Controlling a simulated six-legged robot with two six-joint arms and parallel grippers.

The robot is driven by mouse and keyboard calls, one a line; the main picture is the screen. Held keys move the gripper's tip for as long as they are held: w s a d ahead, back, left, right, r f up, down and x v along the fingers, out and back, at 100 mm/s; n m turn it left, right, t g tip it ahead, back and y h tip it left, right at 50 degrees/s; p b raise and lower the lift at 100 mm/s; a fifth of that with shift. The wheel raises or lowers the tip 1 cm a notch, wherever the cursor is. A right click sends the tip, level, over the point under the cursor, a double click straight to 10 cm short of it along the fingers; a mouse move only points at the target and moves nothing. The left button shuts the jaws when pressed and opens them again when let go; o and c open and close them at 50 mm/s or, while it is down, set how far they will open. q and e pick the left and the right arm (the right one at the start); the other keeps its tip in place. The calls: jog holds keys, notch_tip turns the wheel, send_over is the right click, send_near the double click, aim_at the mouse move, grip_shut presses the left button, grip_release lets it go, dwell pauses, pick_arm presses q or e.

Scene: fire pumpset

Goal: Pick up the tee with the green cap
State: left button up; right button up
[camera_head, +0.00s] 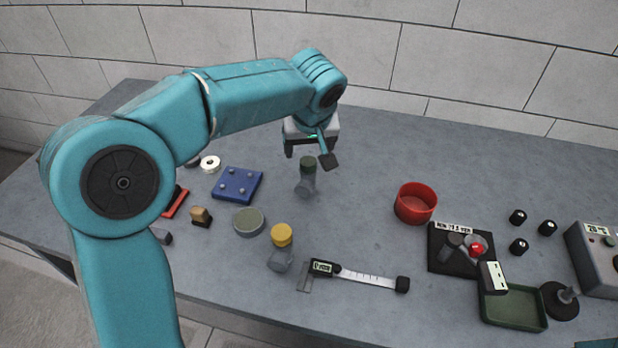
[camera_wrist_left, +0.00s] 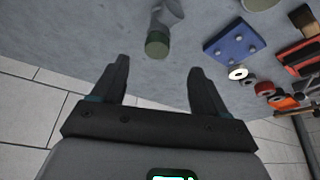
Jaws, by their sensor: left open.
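The tee with the green cap (camera_head: 307,179) stands on the grey table in the head view, its dark green cap on top and a grey body below. In the left wrist view the green cap (camera_wrist_left: 157,45) shows above the gap between the fingers, with the grey body behind it. My left gripper (camera_head: 312,158) is just behind and above the tee in the head view. Its fingers (camera_wrist_left: 156,85) are apart with nothing between them. A similar tee with a yellow cap (camera_head: 281,240) stands nearer the front. My right gripper is not in view.
A blue plate (camera_head: 238,184) with pegs and a round grey-green dish (camera_head: 249,221) lie left of the tee. A red bowl (camera_head: 415,203) stands to its right. A caliper (camera_head: 358,276) lies in front. The table between tee and bowl is clear.

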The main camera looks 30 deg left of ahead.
aim_at(308, 163)
pick_arm(q)
jog(key=x, duration=0.6)
jog(key=shift+s, duration=0.15)
jog(key=x, duration=0.5)
jog(key=shift+w+d+f, duration=0.1)
jog(key=shift+w+f, duration=0.1)
jog(key=shift+f, duration=0.15)
grip_shut()
